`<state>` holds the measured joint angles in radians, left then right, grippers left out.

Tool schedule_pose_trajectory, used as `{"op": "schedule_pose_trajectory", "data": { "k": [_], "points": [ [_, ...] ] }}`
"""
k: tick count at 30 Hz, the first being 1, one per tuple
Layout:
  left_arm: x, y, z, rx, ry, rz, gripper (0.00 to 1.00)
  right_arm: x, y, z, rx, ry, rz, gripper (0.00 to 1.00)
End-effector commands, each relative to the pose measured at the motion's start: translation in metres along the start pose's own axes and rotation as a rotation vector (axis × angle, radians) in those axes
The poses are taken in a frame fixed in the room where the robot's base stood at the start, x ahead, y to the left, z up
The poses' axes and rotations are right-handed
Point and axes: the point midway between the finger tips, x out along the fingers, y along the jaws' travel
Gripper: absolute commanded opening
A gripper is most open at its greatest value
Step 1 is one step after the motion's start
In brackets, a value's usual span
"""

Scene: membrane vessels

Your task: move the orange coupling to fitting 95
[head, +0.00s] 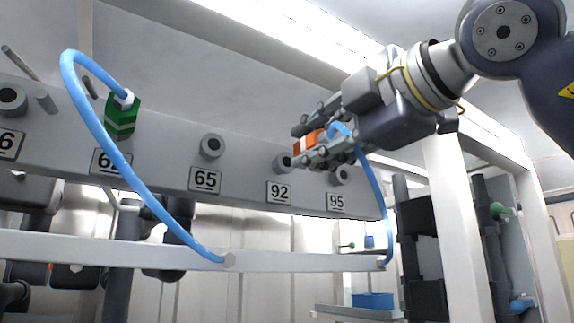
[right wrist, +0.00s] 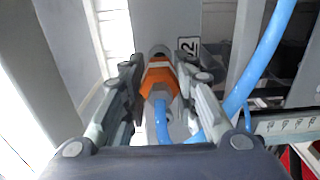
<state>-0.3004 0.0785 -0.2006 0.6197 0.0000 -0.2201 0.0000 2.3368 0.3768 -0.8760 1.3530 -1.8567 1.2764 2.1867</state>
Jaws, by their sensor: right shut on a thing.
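My right gripper (head: 318,146) is shut on the orange coupling (head: 308,141), which has a pale band and a blue hose at its rear. In the right wrist view the coupling (right wrist: 159,82) sits between the two fingers, with a grey fitting end (right wrist: 158,51) just beyond it, beside a label reading 92 (right wrist: 188,46). I cannot tell whether they touch. In the head view fitting 92 (head: 283,163) is left of the coupling. Fitting 95 (head: 340,176), above its label (head: 336,202), is bare, to the right of and below the coupling. My left gripper is out of view.
A green coupling (head: 122,117) with a blue hose (head: 100,133) sits on the sloped panel at left. Fitting 65 (head: 212,146) is bare. The blue hoses run down to a white rail (head: 290,262). A white post (head: 458,200) stands at right.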

Motion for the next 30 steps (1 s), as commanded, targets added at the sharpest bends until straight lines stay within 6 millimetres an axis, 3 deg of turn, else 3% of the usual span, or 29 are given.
{"op": "schedule_pose_trajectory", "data": {
  "k": [12,24,30],
  "points": [
    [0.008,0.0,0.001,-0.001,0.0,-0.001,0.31,-0.017,0.0,-0.001,0.0,0.001,0.001,0.0],
    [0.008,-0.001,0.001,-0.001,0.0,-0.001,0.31,-0.018,0.0,0.0,0.0,0.001,0.0,0.0],
    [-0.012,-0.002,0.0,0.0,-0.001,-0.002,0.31,-0.026,0.006,0.015,0.008,0.005,-0.005,0.0]
  ]
}}
